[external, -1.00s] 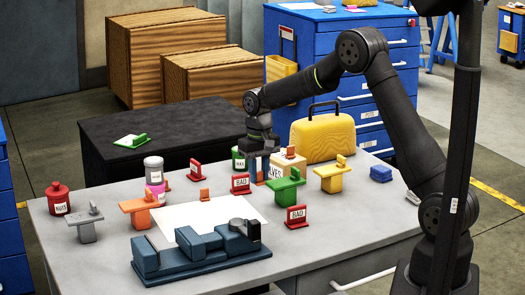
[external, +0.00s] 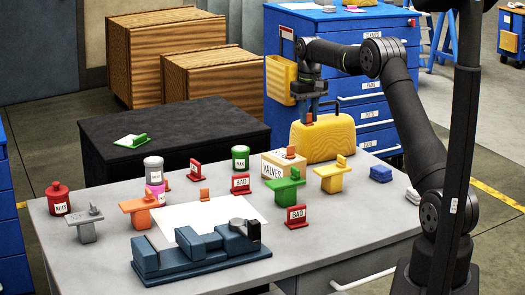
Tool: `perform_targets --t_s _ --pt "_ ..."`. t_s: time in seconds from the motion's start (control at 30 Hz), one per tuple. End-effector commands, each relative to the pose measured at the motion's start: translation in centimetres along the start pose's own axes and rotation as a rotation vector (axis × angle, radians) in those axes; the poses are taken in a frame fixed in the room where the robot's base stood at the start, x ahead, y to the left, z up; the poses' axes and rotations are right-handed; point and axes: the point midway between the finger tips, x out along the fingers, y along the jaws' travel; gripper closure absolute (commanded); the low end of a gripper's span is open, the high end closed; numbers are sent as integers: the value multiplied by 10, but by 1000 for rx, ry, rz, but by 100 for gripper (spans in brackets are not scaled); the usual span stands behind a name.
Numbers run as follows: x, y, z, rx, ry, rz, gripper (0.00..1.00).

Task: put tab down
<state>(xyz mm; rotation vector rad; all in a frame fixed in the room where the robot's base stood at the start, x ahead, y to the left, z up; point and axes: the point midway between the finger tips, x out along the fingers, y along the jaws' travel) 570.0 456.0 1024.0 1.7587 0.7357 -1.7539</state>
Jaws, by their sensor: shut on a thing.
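My gripper (external: 310,108) is shut on a small orange tab (external: 309,119). It holds the tab up in the air, in front of or above the yellow case (external: 322,139); the exact gap cannot be told. Another small orange tab (external: 204,195) stands on the table at the back edge of a white sheet (external: 212,214). A small orange-brown piece (external: 290,152) sits on top of the box marked VALVES (external: 272,166).
The grey table (external: 330,222) carries green (external: 285,186), yellow (external: 332,177), orange (external: 139,207) and grey (external: 84,224) stands, red BAD signs (external: 240,184), cans and a blue jig (external: 200,256). A black bench (external: 190,130) stands behind. The white sheet is mostly bare.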

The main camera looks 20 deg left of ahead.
Motion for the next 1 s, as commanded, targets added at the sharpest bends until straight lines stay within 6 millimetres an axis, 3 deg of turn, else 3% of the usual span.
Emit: perform_targets --t_s 0.1,0.2,0.63,0.8,1.0 --pt "-5 16 -5 6 1 0 98" --pt "-3 15 -9 5 -1 0 98" --pt "52 -62 -56 3 -1 0 98" --pt "61 -76 -65 5 0 0 98" --pt "74 -78 -66 6 -2 0 98"
